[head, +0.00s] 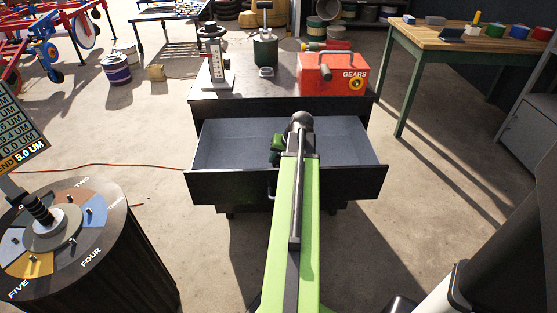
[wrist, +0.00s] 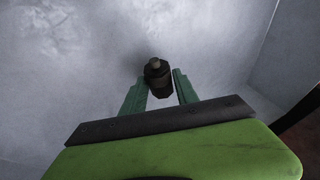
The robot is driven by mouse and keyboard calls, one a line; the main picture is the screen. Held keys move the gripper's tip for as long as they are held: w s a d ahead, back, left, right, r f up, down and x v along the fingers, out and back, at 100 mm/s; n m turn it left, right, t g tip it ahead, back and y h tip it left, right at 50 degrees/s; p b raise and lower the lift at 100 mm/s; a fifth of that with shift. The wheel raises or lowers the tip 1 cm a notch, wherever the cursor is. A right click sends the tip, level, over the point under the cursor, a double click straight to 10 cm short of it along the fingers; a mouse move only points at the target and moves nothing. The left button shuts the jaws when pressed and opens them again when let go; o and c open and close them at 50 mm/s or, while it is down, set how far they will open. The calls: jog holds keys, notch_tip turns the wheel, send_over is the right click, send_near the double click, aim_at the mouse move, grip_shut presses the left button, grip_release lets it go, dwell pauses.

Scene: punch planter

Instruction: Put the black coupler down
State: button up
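The black coupler (wrist: 157,78) is a small dark piece with a narrower brownish stub. In the wrist view it sits between the tips of the two green fingers of my gripper (wrist: 158,82). The fingers appear closed on it, with the left finger against its side and the right finger very near it. Bare drawer floor shows around it, and I cannot tell whether it touches that floor. In the head view my gripper (head: 277,152) is over the open drawer (head: 345,146). My arm hides part of it, and the coupler cannot be made out there.
The drawer looks otherwise empty, with free floor left and right. On the cabinet top (head: 245,90) stand a red GEARS box (head: 332,75), a grey-white press (head: 214,65) and a dark green canister (head: 265,50). A drum with coloured sectors (head: 75,235) stands at the left.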

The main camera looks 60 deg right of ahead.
jog(key=o, duration=0.4)
jog(key=shift+r, duration=0.15)
jog(key=shift+r+p, duration=0.35)
jog(key=shift+p, duration=0.15)
jog(key=p+v, duration=1.1)
jog(key=v, duration=0.1)
jog(key=shift+r, duration=0.1)
